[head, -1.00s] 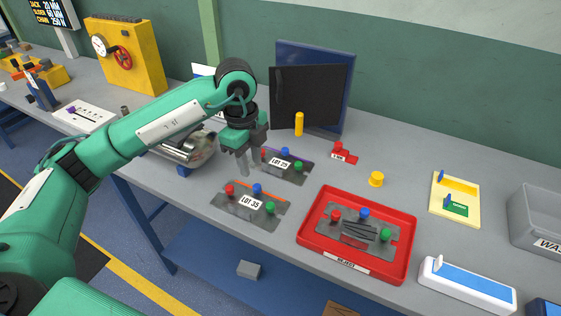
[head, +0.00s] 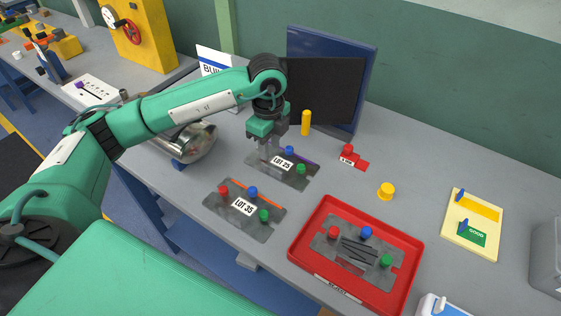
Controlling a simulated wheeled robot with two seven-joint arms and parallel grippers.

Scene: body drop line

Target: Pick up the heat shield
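Flat grey metal plates with red, blue and green knobs look like the heat shields. One plate marked LOT 25 (head: 300,181) lies flat on the bench. Another, marked LOT 35 (head: 215,200), lies in front of it. A similar plate (head: 325,250) with dark slots lies in the red REJECT tray (head: 407,285). My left gripper (head: 271,152) points down at the left end of the LOT 25 plate. It hides that end and the red knob there. I cannot tell if its fingers are apart or closed on the plate. My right gripper is out of view.
A dark panel on a blue stand (head: 362,80) rises behind the LOT 25 plate, with a yellow post (head: 306,122) before it. A silver canister (head: 192,143) lies left. A red block (head: 361,165), a yellow knob (head: 386,191) and a yellow GOOD tray (head: 455,235) stand right.

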